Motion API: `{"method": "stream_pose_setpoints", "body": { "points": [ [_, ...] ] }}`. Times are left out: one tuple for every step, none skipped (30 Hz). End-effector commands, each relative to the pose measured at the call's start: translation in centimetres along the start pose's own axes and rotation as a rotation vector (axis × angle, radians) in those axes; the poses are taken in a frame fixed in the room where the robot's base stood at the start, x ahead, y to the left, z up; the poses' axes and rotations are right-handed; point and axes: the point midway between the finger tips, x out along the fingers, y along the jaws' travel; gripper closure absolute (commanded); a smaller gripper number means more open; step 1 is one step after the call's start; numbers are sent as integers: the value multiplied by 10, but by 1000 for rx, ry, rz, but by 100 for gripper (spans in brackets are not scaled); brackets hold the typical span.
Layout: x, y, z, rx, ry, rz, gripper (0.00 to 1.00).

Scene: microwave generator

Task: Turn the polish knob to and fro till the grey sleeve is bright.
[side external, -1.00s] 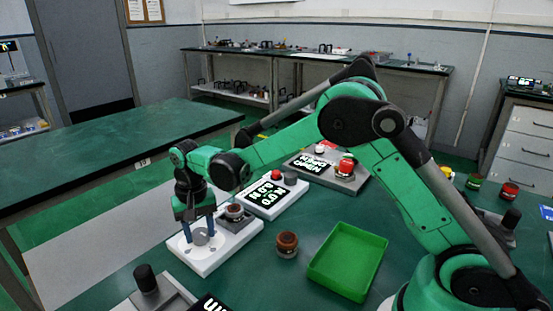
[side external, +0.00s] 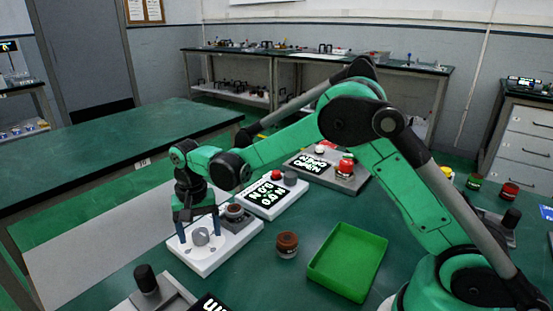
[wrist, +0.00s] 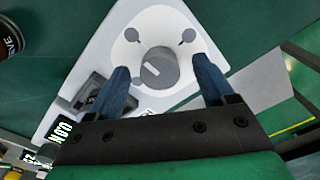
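A grey knob (side external: 201,237) stands on the front part of a white base (side external: 193,263). In the wrist view, the knob (wrist: 158,70) has a pale pointer line and sits on a light round plate with small dark marks. My gripper (wrist: 160,65) is open, its blue fingers on either side of the knob with visible gaps. The side view also shows my gripper (side external: 199,236) low over the base. Behind the knob, a round grey piece (side external: 235,211) sits in a dark grey holder on the same base; it may be the sleeve, but its brightness is unclear.
A white unit with a display (side external: 266,193) stands behind the base. A brown-topped cylinder (side external: 287,244) and a green tray (side external: 346,262) are to the right. A grey unit with a red button (side external: 345,167) stands farther back. A black-knobbed device (side external: 146,279) is in front.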

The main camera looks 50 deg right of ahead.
Motion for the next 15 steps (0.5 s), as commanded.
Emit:
{"method": "stream_pose_setpoints", "body": {
  "points": [
    [0,0,0,0,0,0,24],
    [0,0,0,0,0,0,24],
    [0,0,0,0,0,0,24],
    [0,0,0,0,0,0,24],
    [-1,0,0,0,0,0,24],
    [-3,0,0,0,0,0,24],
    [-5,0,0,0,0,0,24],
    [-9,0,0,0,0,0,24],
    [-14,0,0,0,0,0,24],
    [-19,0,0,0,0,0,24],
    [-24,0,0,0,0,0,24],
    [-31,0,0,0,0,0,24],
    [-35,0,0,0,0,0,24],
    [-39,0,0,0,0,0,24],
    [-44,0,0,0,0,0,24]
  ]
}}
